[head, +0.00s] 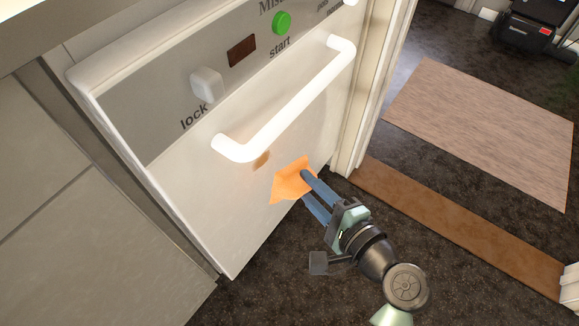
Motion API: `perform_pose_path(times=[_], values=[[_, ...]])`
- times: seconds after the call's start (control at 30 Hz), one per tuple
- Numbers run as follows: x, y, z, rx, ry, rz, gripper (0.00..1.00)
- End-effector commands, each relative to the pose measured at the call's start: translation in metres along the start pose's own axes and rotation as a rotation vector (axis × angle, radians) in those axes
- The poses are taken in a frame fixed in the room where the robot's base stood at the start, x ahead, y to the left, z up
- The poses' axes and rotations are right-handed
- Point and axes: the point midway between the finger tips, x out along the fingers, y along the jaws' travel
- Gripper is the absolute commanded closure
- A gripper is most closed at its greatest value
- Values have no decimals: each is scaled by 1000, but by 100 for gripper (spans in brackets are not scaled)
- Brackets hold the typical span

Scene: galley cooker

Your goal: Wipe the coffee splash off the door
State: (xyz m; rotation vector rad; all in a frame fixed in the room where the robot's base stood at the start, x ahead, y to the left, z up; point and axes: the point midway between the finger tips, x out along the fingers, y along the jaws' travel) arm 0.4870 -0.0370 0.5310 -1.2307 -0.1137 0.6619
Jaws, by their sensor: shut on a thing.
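The white appliance door (190,190) stands upright and closed, with a white bar handle (295,108) across it. A brown coffee splash (261,160) shows on the door just below the handle, partly covered by the handle. My gripper (304,190) is shut on an orange cloth (290,183), its blue fingers pinching the cloth's right part. The cloth is in front of the door's lower right area, to the right of and below the splash. I cannot tell whether the cloth touches the door.
The grey panel above the handle has a white lock knob (207,85), a dark display (242,51) and a green start button (282,23). A white door frame (377,90) stands close on the right.

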Motion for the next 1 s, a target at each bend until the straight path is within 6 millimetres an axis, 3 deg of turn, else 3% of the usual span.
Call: perform_pose_path(times=[0.57, 1.0], values=[[-2, -3, 1, 4, -3, -8, 100], [35, -5, 18, 2, -5, -8, 100]])
